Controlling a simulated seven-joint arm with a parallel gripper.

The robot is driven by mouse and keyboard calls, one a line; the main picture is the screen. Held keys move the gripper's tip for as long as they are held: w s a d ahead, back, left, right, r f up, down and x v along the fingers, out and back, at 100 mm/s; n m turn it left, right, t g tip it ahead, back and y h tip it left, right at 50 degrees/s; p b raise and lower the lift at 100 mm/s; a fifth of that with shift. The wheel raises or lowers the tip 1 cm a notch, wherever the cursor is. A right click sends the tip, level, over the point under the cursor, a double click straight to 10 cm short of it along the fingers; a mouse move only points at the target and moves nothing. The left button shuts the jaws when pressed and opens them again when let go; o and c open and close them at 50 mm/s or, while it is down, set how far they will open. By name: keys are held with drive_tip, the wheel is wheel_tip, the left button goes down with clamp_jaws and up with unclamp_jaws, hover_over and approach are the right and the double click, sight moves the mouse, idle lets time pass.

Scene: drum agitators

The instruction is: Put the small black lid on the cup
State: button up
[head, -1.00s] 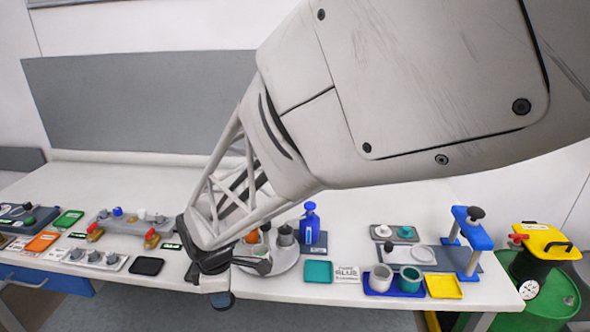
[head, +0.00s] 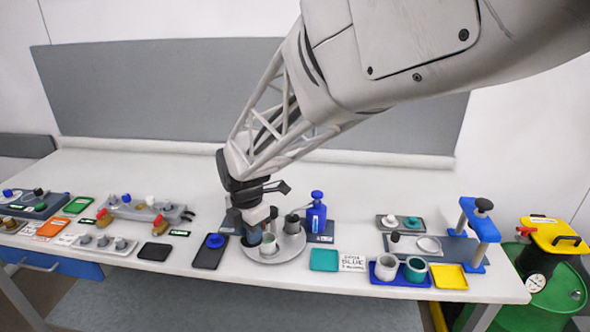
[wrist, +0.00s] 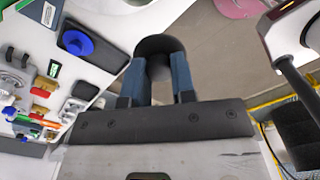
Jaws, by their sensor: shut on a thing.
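In the head view the lid is hidden by the gripper. A light grey cup (head: 268,246) stands on the plate, just right of my fingers and close to them. A darker grey vessel (head: 291,223) stands behind it. I cannot tell whether the lid touches anything.
A black tray (head: 207,259) with a blue lid (head: 215,241) lies left of the plate. A blue-topped stand (head: 480,225) is farther right.

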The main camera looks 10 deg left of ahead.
drive_tip(key=w+d+r+n, duration=0.2)
drive_tip(key=w+r+n, duration=0.1)
drive_tip(key=w+n, duration=0.1)
drive_tip(key=shift+w+d, duration=0.3)
drive_tip(key=shift+w, duration=0.4)
drive_tip(key=shift+f, duration=0.25)
drive_tip(key=shift+f, duration=2.8)
drive_tip(key=shift+f, duration=0.3)
idle(0.4)
drive_tip(key=o, duration=1)
drive_tip(key=shift+o, duration=0.2)
drive_tip(key=shift+o, duration=1.3)
drive_tip(key=shift+r, duration=0.85)
